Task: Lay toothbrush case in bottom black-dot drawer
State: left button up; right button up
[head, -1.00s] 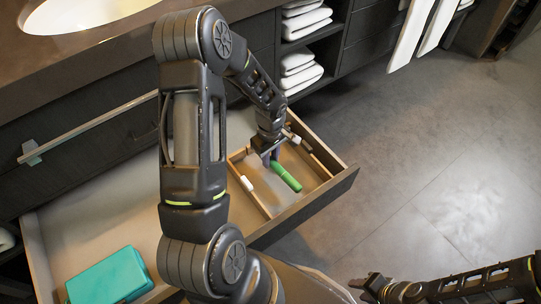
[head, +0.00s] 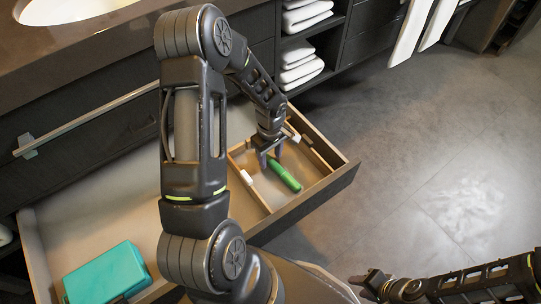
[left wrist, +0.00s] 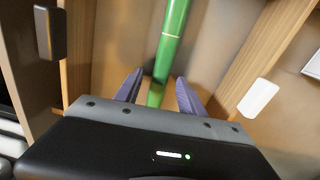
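The green toothbrush case (head: 284,175) lies in the right-hand compartment of the open drawer (head: 318,197). It also shows in the left wrist view (left wrist: 172,38), running lengthwise away from me. My left gripper (head: 270,157) is just above the near-left end of the case. In the left wrist view its two fingers (left wrist: 158,88) are spread apart, one on each side of the case, with gaps between. My right gripper (head: 366,284) is low at the right, away from the drawer, and its finger opening is too small to judge. No black-dot mark shows.
A teal box (head: 108,274) lies in the drawer's large left section. Small white items lie near the compartment's left divider (head: 246,177) and its back wall. Folded towels (head: 300,72) fill shelves behind. The floor at the right is clear.

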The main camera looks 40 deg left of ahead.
pick_arm(q)
notch_tip(320, 180, up, 8)
jog(key=shift+f+p, duration=0.1)
jog(key=shift+p, duration=0.85)
dwell(0.8)
